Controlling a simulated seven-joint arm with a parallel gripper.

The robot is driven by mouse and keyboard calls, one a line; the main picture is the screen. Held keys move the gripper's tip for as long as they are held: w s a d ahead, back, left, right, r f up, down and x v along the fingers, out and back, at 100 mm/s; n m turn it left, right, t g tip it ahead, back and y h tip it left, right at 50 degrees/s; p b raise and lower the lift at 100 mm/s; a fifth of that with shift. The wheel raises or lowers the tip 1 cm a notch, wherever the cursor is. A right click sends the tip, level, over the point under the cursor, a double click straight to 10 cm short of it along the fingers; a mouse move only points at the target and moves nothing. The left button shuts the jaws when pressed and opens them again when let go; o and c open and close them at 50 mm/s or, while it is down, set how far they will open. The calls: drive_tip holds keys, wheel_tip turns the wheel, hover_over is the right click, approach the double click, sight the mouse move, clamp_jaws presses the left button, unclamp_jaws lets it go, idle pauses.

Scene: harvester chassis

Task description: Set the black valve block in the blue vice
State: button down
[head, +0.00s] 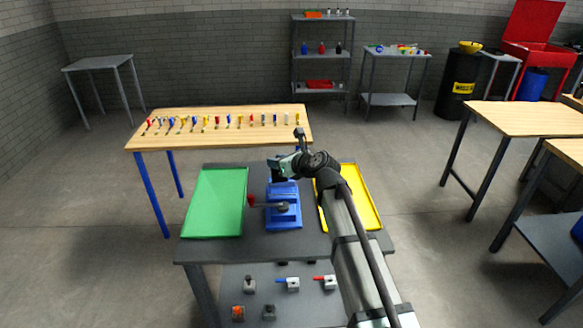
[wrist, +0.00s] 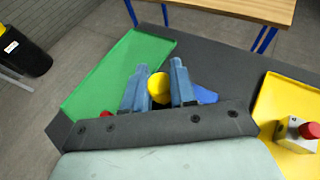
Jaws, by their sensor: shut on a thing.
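The blue vice (head: 284,213) stands on the dark grey bench between the two trays, its red-tipped handle pointing left. My gripper (head: 280,166) is above the back end of the vice. A dark block (head: 276,173), apparently the black valve block, hangs at its fingers. In the wrist view my gripper (wrist: 158,88) is shut with a round yellow knob (wrist: 158,87) between its fingers; the block below is hidden there. A bit of the blue vice (wrist: 205,94) shows beside the right finger. I cannot tell whether the block touches the vice jaws.
A green tray (head: 216,203) lies empty to the left. A yellow tray (head: 362,196) lies to the right; in the wrist view it holds a grey block with a red button (wrist: 298,132). Several knobbed blocks sit on the lower shelf (head: 262,285). A wooden table (head: 220,128) with several small tools stands behind.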

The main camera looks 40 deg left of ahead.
drive_tip(key=shift+w+a+r+t, duration=0.1)
drive_tip(key=shift+w+a+t, duration=0.15)
drive_tip(key=shift+w, duration=0.35)
drive_tip(key=shift+w+d+r+m+t, duration=0.1)
drive_tip(key=shift+w+m+t, duration=0.1)
drive_tip(key=shift+m+t, duration=0.25)
drive_tip(key=shift+f, duration=2.25)
drive_tip(key=shift+f+g, duration=0.3)
drive_tip(key=shift+f, duration=1.4)
idle(1.6)
drive_tip(key=c, duration=0.8)
unclamp_jaws()
drive_tip(key=shift+d, duration=0.1)
drive_tip(key=v, duration=1.3)
drive_tip(key=shift+s+d+r, duration=0.1)
drive_tip(key=shift+s+d, duration=0.05)
drive_tip(key=shift+d, duration=0.15)
